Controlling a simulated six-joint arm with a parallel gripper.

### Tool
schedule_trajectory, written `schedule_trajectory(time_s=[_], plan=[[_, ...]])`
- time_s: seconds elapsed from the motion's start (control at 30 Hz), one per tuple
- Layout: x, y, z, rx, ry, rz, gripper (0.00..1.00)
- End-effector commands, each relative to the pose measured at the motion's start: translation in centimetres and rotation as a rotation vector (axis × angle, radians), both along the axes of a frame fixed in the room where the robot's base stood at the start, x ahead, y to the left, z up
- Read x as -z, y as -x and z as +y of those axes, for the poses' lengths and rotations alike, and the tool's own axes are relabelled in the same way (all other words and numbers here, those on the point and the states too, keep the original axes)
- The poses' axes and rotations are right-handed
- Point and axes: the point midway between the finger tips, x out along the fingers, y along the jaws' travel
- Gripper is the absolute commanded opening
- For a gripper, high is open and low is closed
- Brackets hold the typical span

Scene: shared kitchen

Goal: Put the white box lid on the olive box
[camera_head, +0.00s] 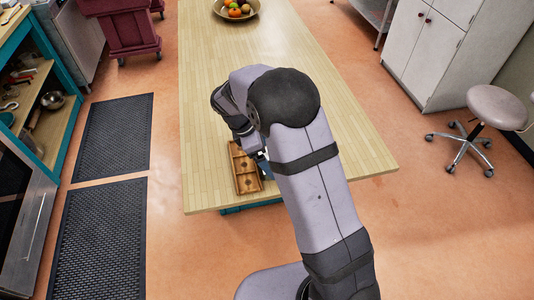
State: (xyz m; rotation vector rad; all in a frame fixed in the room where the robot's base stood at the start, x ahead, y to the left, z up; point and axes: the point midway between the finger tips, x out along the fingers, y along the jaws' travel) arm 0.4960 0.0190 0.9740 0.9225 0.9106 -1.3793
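I cannot make out a white box lid or an olive box in the head view; my arm covers part of the near table. A brown wooden tray (246,181) with several square compartments lies near the table's front edge, just left of my forearm. My gripper (262,162) is mostly hidden behind my arm, beside the tray's right side. Only a small dark and bluish part shows there. Its fingertips and anything between them are hidden.
The tray lies on a long light wooden table (215,70), whose left side and middle are clear. A fruit bowl (228,13) stands at its far end. A stool (496,107) and white cabinet (424,45) are to the right, black mats (113,137) to the left.

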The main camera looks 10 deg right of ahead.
Motion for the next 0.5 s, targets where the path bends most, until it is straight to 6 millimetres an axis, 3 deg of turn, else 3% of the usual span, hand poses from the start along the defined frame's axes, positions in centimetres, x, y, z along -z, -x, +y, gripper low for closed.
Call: schedule_trajectory(time_s=[0.27, 0.5], plan=[[-0.1, 0.0, 0.0, 0.000, 0.000, 0.000, 0.92], [-1.5, -0.1, 0.3, -0.001, -0.001, -0.004, 0.92]])
